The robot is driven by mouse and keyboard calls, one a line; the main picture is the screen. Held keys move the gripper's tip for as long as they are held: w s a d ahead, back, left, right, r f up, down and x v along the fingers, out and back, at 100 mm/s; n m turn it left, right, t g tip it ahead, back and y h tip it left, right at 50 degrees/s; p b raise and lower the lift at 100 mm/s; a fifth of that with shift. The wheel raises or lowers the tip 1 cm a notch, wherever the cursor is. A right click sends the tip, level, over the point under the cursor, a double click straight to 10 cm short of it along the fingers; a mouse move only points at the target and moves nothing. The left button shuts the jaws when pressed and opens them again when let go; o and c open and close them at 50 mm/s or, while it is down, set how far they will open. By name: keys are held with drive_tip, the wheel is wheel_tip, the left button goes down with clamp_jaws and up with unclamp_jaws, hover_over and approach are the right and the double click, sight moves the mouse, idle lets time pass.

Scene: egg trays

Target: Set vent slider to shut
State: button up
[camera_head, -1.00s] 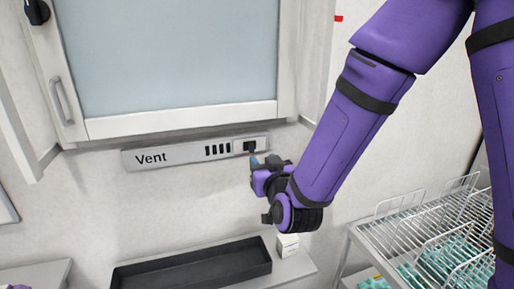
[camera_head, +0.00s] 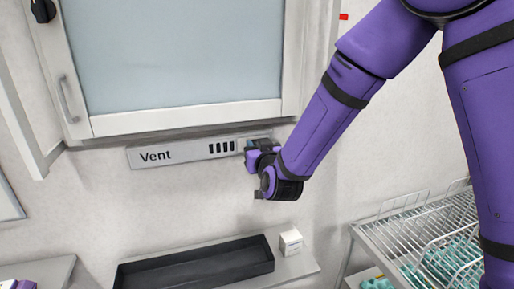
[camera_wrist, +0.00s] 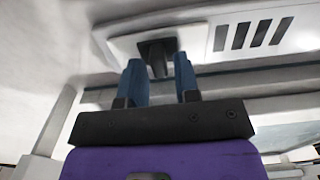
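The vent panel (camera_head: 178,153) is a long grey plate under the window, marked "Vent", with several dark slots towards its right half. My gripper (camera_head: 251,144) is at the panel's right end and hides the slider there in the head view. In the wrist view, the slider's black knob (camera_wrist: 157,48) sits on a pale plate, with the slots to its right. My gripper (camera_wrist: 158,72) is open there, its two blue fingers apart. The knob shows in line with the gap, at or just beyond the fingertips. I cannot tell whether they touch it.
A window frame (camera_head: 190,118) juts out just above the panel. Below, a black tray (camera_head: 195,267) and a small white box (camera_head: 291,241) stand on a shelf. A wire rack (camera_head: 420,225) with teal egg trays is at the right.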

clamp_jaws()
drive_tip(key=a, duration=0.3)
drive_tip(key=s+a, duration=0.1)
drive_tip(key=a, duration=0.1)
drive_tip(key=s+a, duration=0.1)
drive_tip(key=a, duration=0.2)
drive_tip(key=shift+s+a, duration=0.25)
drive_tip(key=shift+a, duration=0.05)
drive_tip(key=shift+o, duration=1.4)
unclamp_jaws()
drive_tip(key=shift+a, duration=0.1)
approach(222, 145)
drive_tip(key=v, duration=0.4)
drive_tip(key=shift+s, duration=0.35)
